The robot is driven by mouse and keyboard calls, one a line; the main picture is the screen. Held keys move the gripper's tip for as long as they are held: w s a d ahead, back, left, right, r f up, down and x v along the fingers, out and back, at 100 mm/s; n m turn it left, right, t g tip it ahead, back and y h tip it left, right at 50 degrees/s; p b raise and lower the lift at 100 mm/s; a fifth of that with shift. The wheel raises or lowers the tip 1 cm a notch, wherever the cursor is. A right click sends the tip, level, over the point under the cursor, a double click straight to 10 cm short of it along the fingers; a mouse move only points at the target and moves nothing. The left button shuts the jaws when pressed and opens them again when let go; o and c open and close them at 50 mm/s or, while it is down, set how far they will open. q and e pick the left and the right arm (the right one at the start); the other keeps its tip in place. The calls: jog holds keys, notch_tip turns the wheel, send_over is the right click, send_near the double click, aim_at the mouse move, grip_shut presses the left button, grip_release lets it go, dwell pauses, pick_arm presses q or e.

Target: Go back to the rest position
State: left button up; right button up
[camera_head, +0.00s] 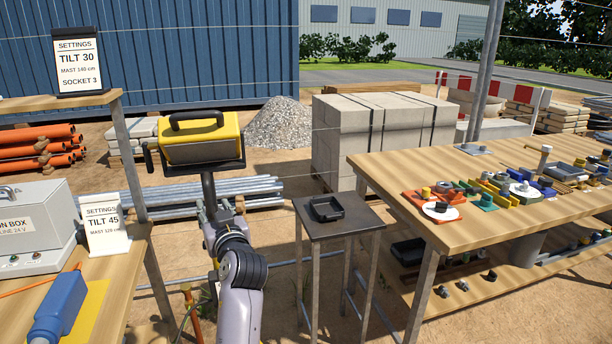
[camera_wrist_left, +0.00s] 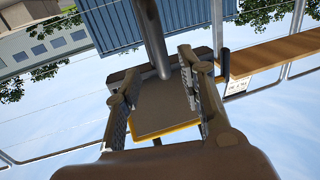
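My left arm rises from the bottom of the head view. Its gripper (camera_head: 212,212) is just below a yellow and black floodlight (camera_head: 200,140) with a black handle, by the dark mast (camera_head: 208,185) under it. In the left wrist view my left gripper (camera_wrist_left: 158,112) has its fingers spread wide apart. The grey underside of the floodlight (camera_wrist_left: 160,105) and the end of its mast (camera_wrist_left: 147,35) show beyond and between the fingers. The fingers do not look closed on anything; whether they touch the floodlight I cannot tell. My right gripper is not in view.
A small dark table (camera_head: 340,222) with a black tray (camera_head: 326,208) stands right of my arm. A wooden workbench (camera_head: 465,225) with many small parts is at right. Stacked blocks (camera_head: 340,135) stand behind.

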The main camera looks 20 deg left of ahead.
pick_arm(q)
jog(key=s+d+f+m+g+h, duration=0.2)
jog(key=s+d+f+m+h, duration=0.1)
jog(key=s+f, duration=0.65)
jog(key=s+d+f+m+g+h, duration=0.25)
jog(key=s+f, duration=0.35)
jog(key=f, duration=0.6)
jog(key=s+d+f+m+g+h, duration=0.2)
jog(key=s+d+f, duration=0.15)
jog(key=s, duration=0.35)
jog(key=s+d+f+m+g+h, duration=0.1)
jog(key=s+d+f+h, duration=0.25)
jog(key=s, duration=0.45)
jog(key=s+d+f+m+g+h, duration=0.1)
jog(key=s+d+f+m+g, duration=0.1)
jog(key=s+d, duration=0.4)
notch_tip(320, 180, down, 27)
jog(key=s+a+g, duration=0.1)
jog(key=s+g, duration=0.1)
jog(key=s, duration=0.1)
jog(key=s+a+f, duration=0.3)
jog(key=s+f, duration=1.2)
jog(key=s, duration=0.1)
jog(key=shift+a+f+g, duration=0.15)
jog(key=shift+f+g, duration=0.15)
jog(key=shift+g, duration=0.05)
